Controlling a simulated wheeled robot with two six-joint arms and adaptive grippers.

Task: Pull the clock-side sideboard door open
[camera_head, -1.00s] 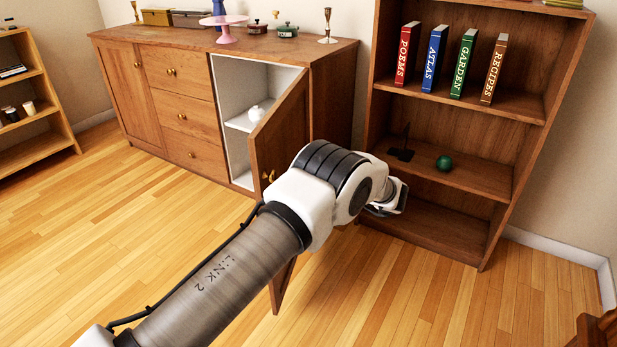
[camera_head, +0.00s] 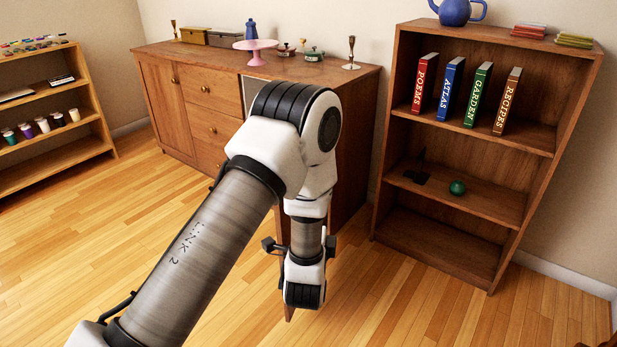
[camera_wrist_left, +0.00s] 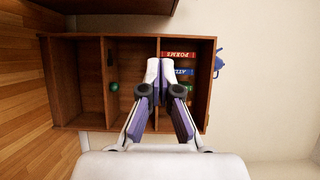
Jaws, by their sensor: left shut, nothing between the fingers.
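The wooden sideboard (camera_head: 355,120) stands at the back, with a left door (camera_head: 165,105) that is shut and a column of drawers (camera_head: 208,125) beside it. No clock is visible. In the left wrist view my left gripper (camera_wrist_left: 160,68) is shut and empty, with its fingertips together in front of the bookcase. A brown wooden panel (camera_wrist_left: 110,5) lies along the top edge there. Contact with the door cannot be seen.
A bookcase (camera_head: 400,215) with several books and a green ball (camera_head: 457,187) stands right of the sideboard. A low shelf (camera_head: 60,165) with cups stands at left. A pink cake stand (camera_head: 255,45) is on the sideboard top. Bare floor (camera_head: 440,305) lies in front.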

